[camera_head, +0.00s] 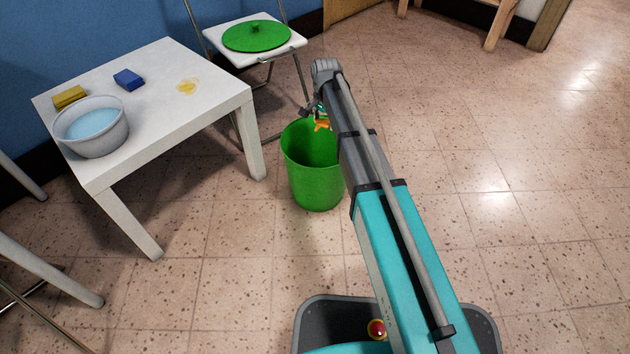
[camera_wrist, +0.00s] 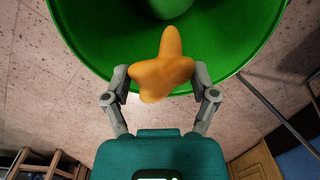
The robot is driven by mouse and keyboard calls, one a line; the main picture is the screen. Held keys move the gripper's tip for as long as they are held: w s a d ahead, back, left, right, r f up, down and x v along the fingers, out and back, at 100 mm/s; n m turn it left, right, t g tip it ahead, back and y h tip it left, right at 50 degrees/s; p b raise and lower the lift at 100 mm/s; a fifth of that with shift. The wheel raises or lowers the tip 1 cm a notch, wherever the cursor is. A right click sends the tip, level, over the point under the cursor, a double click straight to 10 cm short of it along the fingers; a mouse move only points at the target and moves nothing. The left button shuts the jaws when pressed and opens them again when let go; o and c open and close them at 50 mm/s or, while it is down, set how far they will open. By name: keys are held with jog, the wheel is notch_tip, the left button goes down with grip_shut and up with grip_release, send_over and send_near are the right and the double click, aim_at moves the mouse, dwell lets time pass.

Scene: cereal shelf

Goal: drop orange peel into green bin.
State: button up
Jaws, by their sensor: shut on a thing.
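The orange peel (camera_wrist: 162,72) is held between the two fingertips of my gripper (camera_wrist: 163,84) in the wrist view. In the head view the peel (camera_head: 322,124) is a small orange patch below my gripper (camera_head: 317,112), at the upper part of the green bin's opening. The green bin (camera_head: 315,186) stands open on the floor. In the wrist view its green rim and inside (camera_wrist: 90,50) fill the top, and the peel overlaps the near rim in the picture. I cannot tell how high the peel is above the rim. The arm hides part of the bin's right side.
A white table (camera_head: 150,125) at left holds a bowl of water (camera_head: 92,135), a yellow sponge (camera_head: 70,97), a blue sponge (camera_head: 129,79) and a yellowish stain (camera_head: 188,86). A green lid (camera_head: 256,36) lies on a white chair (camera_head: 228,29) behind the bin. The floor at right is clear.

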dwell(0.3)
jog(key=o, duration=1)
jog(key=s+d+r+n+p, duration=0.3)
jog(key=s+d+r+p, duration=0.6)
jog(key=s+d, duration=0.3)
jog(key=s+d+r+n+p, duration=0.4)
jog(key=s+d+r+p, duration=0.55)
jog(key=s, duration=0.45)
notch_tip(320, 180, up, 37)
jog(key=p, duration=3.6)
jog(key=shift+f+p, duration=0.15)
jog(key=shift+p, duration=0.25)
